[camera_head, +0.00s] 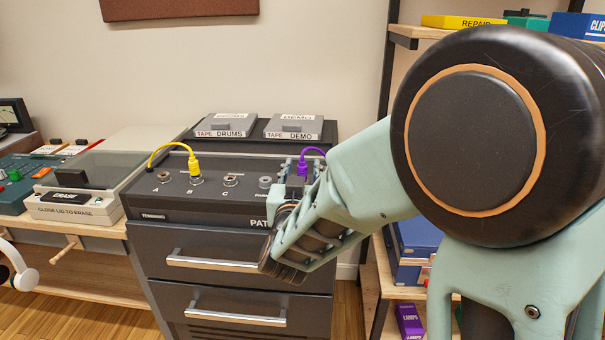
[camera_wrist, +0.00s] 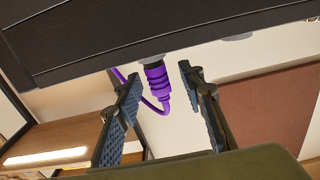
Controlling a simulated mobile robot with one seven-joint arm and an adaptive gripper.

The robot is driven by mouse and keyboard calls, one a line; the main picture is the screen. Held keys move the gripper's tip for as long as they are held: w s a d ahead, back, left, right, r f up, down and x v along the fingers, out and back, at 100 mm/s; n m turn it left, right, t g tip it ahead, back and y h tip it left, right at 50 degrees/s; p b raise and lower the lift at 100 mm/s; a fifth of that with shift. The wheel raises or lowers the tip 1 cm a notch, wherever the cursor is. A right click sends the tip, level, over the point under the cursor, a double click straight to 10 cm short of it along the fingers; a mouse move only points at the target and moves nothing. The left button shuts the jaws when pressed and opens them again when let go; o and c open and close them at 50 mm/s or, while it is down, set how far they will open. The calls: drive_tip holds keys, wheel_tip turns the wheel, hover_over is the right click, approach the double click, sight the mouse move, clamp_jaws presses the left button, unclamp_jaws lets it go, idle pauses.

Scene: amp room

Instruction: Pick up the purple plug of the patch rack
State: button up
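The purple plug (camera_wrist: 157,82) is seated in a socket of the patch rack (camera_wrist: 95,40), its cable looping away. In the head view the purple plug (camera_head: 302,166) shows at the rack's right end, partly hidden by my gripper (camera_head: 297,178). In the wrist view my gripper (camera_wrist: 161,74) is open, with one finger on each side of the plug. The plug lies between the fingertip ends, with a visible gap to each. The head view shows the patch rack (camera_head: 215,205) with a yellow plug (camera_head: 195,168) in socket B.
Two tape boxes, DRUMS (camera_head: 226,126) and DEMO (camera_head: 294,127), lie behind the rack. A lidded eraser box (camera_head: 75,205) stands to the left. Drawers with a metal handle (camera_head: 212,262) are below. A shelf unit (camera_head: 385,90) stands close on the right.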

clamp_jaws()
